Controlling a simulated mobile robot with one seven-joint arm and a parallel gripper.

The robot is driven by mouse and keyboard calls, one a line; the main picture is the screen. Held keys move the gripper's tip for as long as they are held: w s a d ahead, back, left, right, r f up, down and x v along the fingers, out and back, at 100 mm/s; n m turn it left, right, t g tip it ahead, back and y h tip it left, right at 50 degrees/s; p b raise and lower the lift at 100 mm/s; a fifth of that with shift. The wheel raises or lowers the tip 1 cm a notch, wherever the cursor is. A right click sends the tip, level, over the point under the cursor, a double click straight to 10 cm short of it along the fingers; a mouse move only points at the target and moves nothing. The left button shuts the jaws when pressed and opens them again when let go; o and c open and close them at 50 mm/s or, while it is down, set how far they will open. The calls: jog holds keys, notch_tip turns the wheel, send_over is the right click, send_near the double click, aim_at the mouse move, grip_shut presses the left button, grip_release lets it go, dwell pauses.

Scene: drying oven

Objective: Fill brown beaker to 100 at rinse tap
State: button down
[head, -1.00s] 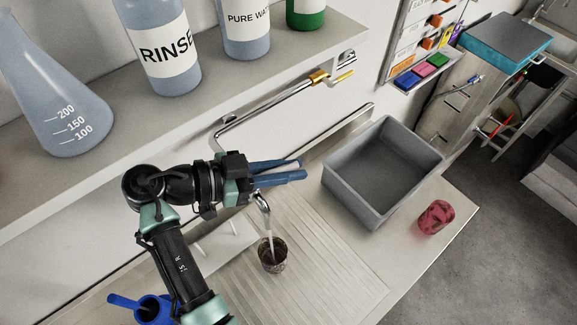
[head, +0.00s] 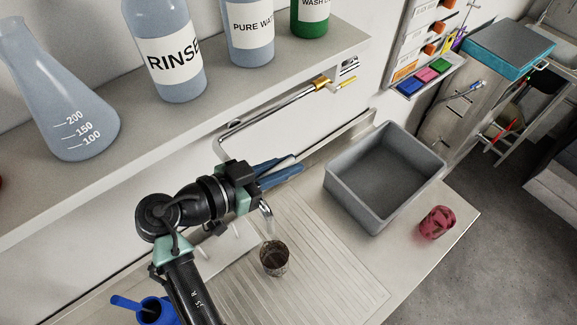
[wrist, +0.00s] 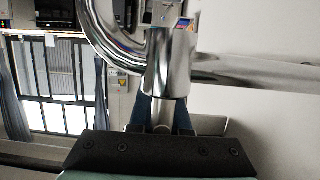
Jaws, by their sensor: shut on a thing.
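The brown beaker (head: 274,261) stands upright on the ridged drainboard in the head view, dark inside; I cannot read its level or marks. The chrome rinse tap (head: 265,215) has its spout end hanging just above and behind the beaker. Its jointed pipe runs back to a brass valve (head: 321,84) with a yellow handle (head: 346,82). My gripper (head: 292,168) is shut, its blue fingers around the chrome tap pipe, above and behind the beaker. In the wrist view the tap pipe (wrist: 170,65) stands between the fingers (wrist: 165,112). The grip point is partly hidden.
A grey basin (head: 385,180) is right of the drainboard (head: 325,250), with a red patterned cup (head: 436,222) beyond. A blue container (head: 152,310) stands lower left. A shelf (head: 160,130) above holds a flask (head: 70,110), a RINSE bottle (head: 168,50) and other bottles.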

jog(key=c, duration=0.8)
grip_release()
jog(key=b+v, duration=0.4)
jog(key=v, duration=0.9)
jog(key=shift+b, duration=0.35)
